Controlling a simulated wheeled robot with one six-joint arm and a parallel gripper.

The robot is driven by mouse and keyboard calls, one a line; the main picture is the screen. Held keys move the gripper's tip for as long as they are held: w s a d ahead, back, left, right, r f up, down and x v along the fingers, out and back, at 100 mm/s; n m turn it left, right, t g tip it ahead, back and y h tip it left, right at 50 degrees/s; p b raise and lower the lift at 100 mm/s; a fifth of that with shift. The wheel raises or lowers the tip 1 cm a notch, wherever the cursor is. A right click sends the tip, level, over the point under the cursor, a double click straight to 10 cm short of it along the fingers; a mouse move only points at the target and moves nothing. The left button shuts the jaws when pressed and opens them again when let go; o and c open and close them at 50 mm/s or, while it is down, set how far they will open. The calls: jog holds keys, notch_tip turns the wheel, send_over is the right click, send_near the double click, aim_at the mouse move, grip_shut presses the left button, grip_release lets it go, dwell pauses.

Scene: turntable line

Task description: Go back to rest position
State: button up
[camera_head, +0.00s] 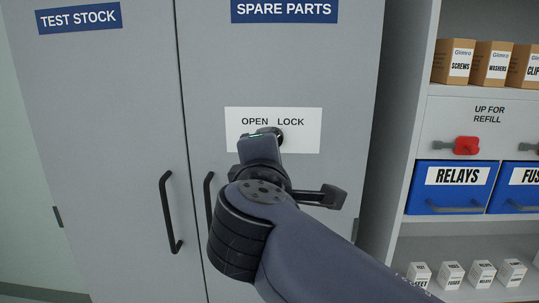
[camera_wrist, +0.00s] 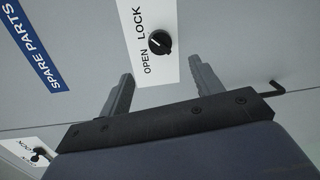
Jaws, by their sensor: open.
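My gripper (camera_wrist: 161,68) is open in the wrist view, with its two grey fingers apart and nothing between them. Just beyond the fingertips is a black round knob (camera_wrist: 159,43) on a white OPEN/LOCK plate (camera_wrist: 137,43). A gap shows between knob and fingers. In the head view my arm reaches up from the bottom right to the SPARE PARTS door (camera_head: 290,60). My arm's end partly hides the knob (camera_head: 279,137) and the plate (camera_head: 307,140) there. The fingers cannot be made out in that view. The SPARE PARTS door looks shut.
The TEST STOCK door (camera_head: 95,110) is on the left with a black handle (camera_head: 170,215). The SPARE PARTS handle (camera_head: 208,195) is partly behind my arm. Open shelves on the right hold cartons (camera_head: 453,62), blue bins (camera_head: 450,187) and small white boxes (camera_head: 451,274).

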jog(key=shift+w, duration=0.1)
jog(key=w+p, duration=0.1)
jog(key=w, duration=0.9)
jog(key=shift+w+d+f, duration=0.3)
jog(key=shift+f, duration=0.1)
